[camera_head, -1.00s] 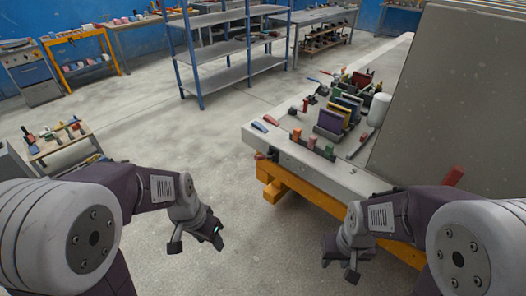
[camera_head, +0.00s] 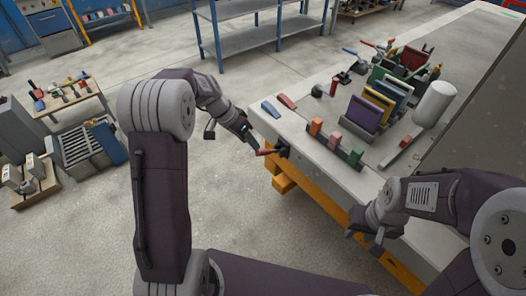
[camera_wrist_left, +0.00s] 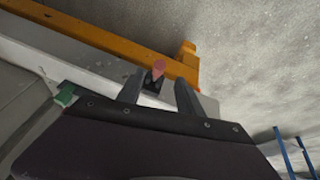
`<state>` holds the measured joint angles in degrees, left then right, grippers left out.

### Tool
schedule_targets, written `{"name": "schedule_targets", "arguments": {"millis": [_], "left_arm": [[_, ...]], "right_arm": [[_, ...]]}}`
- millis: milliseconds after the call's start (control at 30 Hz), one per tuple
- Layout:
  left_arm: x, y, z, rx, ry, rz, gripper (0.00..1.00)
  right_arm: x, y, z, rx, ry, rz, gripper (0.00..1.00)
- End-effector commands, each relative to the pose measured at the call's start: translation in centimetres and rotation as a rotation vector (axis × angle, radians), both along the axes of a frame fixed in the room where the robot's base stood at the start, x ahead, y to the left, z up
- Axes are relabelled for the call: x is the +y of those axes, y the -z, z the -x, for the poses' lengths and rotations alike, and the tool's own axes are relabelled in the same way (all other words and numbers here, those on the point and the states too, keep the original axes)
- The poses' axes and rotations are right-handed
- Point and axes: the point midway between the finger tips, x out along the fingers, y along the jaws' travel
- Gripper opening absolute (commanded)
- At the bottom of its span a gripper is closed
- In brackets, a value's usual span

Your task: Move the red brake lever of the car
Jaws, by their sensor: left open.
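A red lever (camera_head: 267,152) sticks out from a dark mount on the near left edge of the pale bench. My left gripper (camera_head: 247,136) is open and empty, just beyond and left of the lever in the head view. In the left wrist view the red lever (camera_wrist_left: 158,68) shows end-on between the two open fingers (camera_wrist_left: 159,78), closer to the left one; I see no contact. My right gripper (camera_head: 364,242) hangs empty near the bench's front edge, its fingers apart. No whole car is visible.
The bench top (camera_head: 310,170) carries coloured blocks (camera_head: 335,138), upright panels (camera_head: 378,105) and a white cylinder (camera_head: 435,104). An orange beam (camera_head: 330,215) runs below it. A large grey slab (camera_head: 490,110) stands at right.

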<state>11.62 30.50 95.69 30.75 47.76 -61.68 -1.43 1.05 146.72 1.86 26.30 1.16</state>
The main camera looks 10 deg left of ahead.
Motion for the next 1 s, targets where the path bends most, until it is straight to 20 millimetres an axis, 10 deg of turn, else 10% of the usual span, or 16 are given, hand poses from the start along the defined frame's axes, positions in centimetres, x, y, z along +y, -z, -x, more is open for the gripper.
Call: {"name": "schedule_targets", "arguments": {"millis": [533, 900, 1000], "left_arm": [[-2.8, 7.3, -1.9, 0.003, 0.001, -0.001, 0.43], [-3.1, 8.1, -2.2, 0.000, 0.000, -0.001, 0.43], [-3.1, 8.1, -2.2, 0.000, 0.000, -0.001, 0.15]], "right_arm": [[0.0, 0.5, 0.0, -0.001, 0.000, 0.000, 0.36], [0.0, 0.5, 0.0, 0.000, 0.000, 0.000, 0.36], [0.0, 0.5, 0.0, 0.000, 0.000, 0.000, 0.36]]}}
